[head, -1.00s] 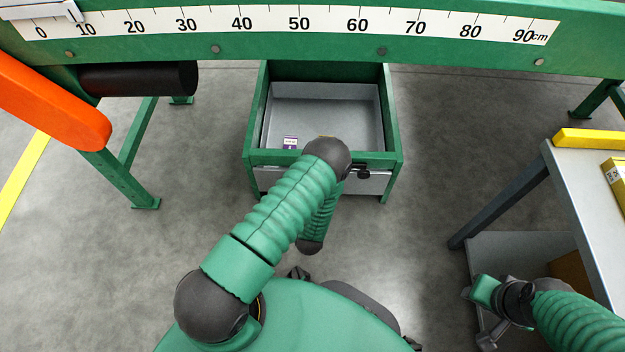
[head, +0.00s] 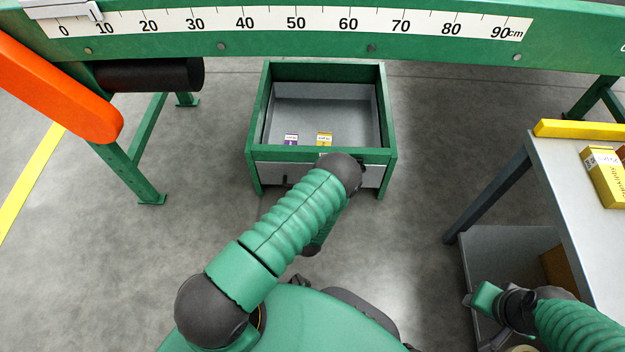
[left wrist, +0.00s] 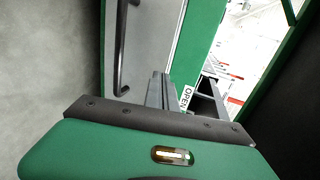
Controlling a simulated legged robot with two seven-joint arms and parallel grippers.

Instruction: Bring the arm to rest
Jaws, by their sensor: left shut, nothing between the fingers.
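My left arm crosses the head view from the lower left, with its dark elbow (head: 340,174) in front of the green-framed bin. The forearm drops back behind the upper arm, and the left gripper is hidden there. In the left wrist view the left gripper (left wrist: 163,90) shows as two grey fingers together, shut and empty. Beyond it are a grey panel with a dark bar handle (left wrist: 121,55) and a green post with an OPEN label (left wrist: 186,97). My right gripper (head: 478,300) is at the lower right, beside the grey table; its jaw opening is unclear.
The green-framed bin (head: 257,110) holds a purple-marked carton (head: 291,140) and a yellow carton (head: 324,139). A green beam with a centimetre scale (head: 300,22) crosses the top. The grey table (head: 565,170) at right carries a yellow box (head: 604,178). Open floor lies left of the bin.

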